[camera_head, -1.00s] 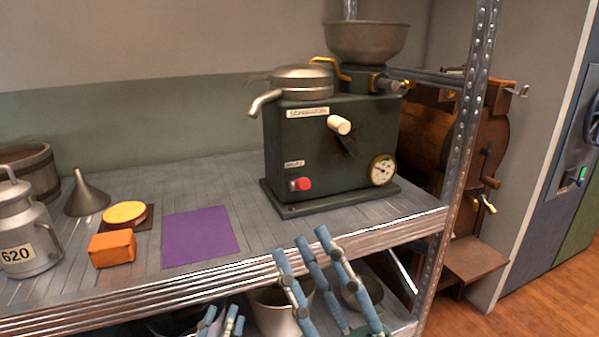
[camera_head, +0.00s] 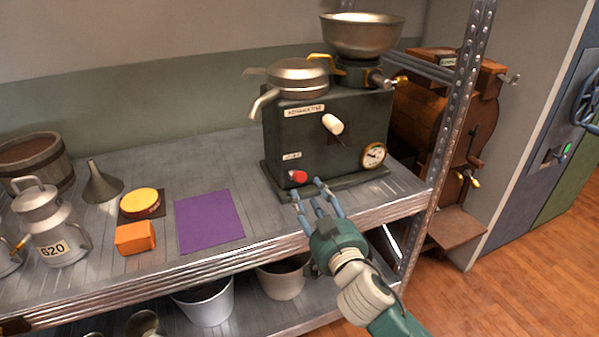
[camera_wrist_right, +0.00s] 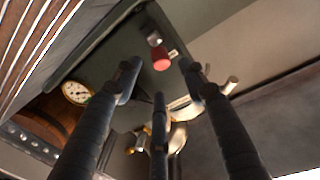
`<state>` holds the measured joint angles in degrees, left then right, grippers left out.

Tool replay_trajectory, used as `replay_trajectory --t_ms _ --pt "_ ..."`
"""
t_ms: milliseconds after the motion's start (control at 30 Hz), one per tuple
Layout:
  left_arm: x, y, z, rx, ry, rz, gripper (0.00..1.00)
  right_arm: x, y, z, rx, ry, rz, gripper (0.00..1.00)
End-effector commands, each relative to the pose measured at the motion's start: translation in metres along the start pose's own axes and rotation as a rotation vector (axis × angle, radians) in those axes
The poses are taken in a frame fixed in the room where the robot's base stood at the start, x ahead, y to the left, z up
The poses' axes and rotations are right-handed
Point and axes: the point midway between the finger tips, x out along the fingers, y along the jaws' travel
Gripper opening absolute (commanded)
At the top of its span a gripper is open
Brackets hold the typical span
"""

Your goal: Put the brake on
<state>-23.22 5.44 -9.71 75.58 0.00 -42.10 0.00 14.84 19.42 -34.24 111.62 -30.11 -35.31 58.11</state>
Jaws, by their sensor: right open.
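A dark green separator machine (camera_head: 345,125) stands on the shelf, with a metal bowl on top. In the right wrist view the red knob (camera_wrist_right: 161,60) shows on a short metal stem, beyond and between the open fingers (camera_wrist_right: 160,78); no contact is visible. My left gripper is out of view.
A white crank handle (camera_head: 333,124) sticks out above the knob, and a pressure gauge (camera_head: 373,155) is at the right. A purple mat (camera_head: 209,222), an orange block (camera_head: 135,238) and a milk can (camera_head: 50,228) lie to the left. The shelf post (camera_head: 460,130) stands at the right.

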Motion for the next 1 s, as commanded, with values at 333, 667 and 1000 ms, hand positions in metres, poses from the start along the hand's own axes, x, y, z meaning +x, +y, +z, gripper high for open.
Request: replay_trajectory --t_ms 333,667,1000 --pt "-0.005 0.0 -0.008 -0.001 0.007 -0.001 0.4 0.066 0.0 -0.002 -0.002 0.003 -0.001 0.42" --pt "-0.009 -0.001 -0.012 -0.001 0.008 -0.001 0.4 0.089 -0.001 -0.001 -0.001 0.002 -0.002 0.42" --pt "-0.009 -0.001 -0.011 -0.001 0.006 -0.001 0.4 0.088 -0.001 -0.001 0.0 0.001 -0.002 0.16"
